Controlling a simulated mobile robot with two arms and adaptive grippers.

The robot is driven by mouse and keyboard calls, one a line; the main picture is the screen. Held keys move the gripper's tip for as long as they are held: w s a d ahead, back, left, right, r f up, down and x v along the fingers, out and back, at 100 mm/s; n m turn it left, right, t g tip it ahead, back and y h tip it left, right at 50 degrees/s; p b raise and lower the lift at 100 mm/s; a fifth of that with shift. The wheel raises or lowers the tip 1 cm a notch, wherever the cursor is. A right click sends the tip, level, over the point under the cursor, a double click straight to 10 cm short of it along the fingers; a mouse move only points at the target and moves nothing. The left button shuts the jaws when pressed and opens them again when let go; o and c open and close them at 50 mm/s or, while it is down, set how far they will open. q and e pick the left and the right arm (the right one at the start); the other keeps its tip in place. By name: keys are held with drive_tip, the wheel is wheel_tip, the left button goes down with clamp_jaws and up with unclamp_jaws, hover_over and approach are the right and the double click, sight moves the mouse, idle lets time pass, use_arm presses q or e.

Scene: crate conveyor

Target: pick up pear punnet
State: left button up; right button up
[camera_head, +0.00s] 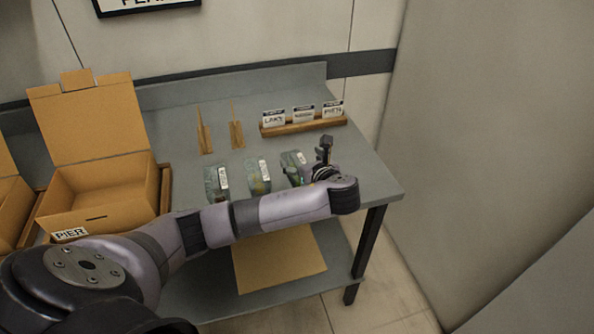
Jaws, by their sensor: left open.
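Three small clear punnets with white labels stand in a row on the grey table: a left one (216,184), a middle one (259,177) and a right one (291,160). Their contents and labels are too small to read, so I cannot tell which holds pears. My left arm reaches in from the left across the front of the table. Its gripper (309,161) is open at the right punnet and partly hides it. I cannot tell whether the fingers touch it. My right gripper is not in view.
An open cardboard box (100,190) marked PIER stands at left, with part of another beside it. Two wooden stands (204,132) and a wooden rack of cards (304,125) are behind the punnets. A cardboard sheet (280,262) lies on the lower shelf. The table's right end is clear.

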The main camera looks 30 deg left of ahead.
sight(296, 157)
use_arm(q)
drive_tip(key=x, duration=0.4)
drive_tip(key=shift+a+f+p, duration=0.3)
drive_tip(key=shift+a+p, duration=0.05)
drive_tip(key=shift+a, duration=0.1)
drive_tip(key=shift+s+d, duration=0.1)
drive_tip(key=shift+c, duration=0.5)
drive_tip(key=c, duration=1.2)
drive_tip(key=shift+o, duration=0.2)
drive_tip(key=shift+r, duration=0.15)
